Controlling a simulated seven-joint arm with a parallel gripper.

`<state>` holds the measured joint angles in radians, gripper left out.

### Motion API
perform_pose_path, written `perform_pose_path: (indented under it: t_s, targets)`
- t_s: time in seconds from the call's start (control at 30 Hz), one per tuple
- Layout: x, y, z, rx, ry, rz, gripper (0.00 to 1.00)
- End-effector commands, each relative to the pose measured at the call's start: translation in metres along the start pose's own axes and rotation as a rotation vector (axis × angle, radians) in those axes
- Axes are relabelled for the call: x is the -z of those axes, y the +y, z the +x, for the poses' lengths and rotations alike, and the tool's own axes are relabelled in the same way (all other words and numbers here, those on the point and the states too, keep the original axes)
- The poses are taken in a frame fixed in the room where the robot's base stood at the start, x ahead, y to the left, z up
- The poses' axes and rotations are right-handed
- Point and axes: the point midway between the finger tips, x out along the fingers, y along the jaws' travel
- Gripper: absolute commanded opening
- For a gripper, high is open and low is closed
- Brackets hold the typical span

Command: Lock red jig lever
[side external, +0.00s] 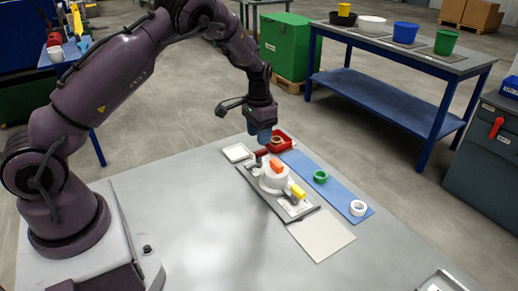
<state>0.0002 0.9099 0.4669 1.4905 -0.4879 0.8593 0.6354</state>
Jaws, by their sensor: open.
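The jig is a grey plate (312,209) on the table, with a white round part (273,182) in its middle. An orange-red block (277,166) sits on top of the white part. A yellow lever handle (298,191) is at the plate's near right end. A small dark red piece (261,154), perhaps the red lever's handle, shows at the far left end, just below my gripper. My gripper (264,139) points down above that far end with its blue fingers open and empty. I cannot tell whether the fingers touch anything or how the red lever stands.
A beige sheet (322,236) lies in front. The table's near left is clear.

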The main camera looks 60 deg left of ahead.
Motion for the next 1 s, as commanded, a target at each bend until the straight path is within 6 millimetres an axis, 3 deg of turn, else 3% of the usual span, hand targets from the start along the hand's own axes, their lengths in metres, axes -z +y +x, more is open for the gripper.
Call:
perform_pose_path:
  t_s: [0.1, 0.3, 0.7, 0.9, 1.0]
  targets:
    - [-0.001, 0.000, 0.024, 0.000, -0.003, -0.001, 0.45]
    - [0.000, 0.000, 0.048, 0.000, 0.000, -0.002, 0.45]
    - [0.000, 0.000, 0.055, 0.000, 0.001, -0.001, 0.45]
    - [0.000, 0.000, 0.055, 0.000, 0.001, -0.001, 0.00]
    - [0.000, 0.000, 0.055, 0.000, 0.001, -0.002, 0.00]
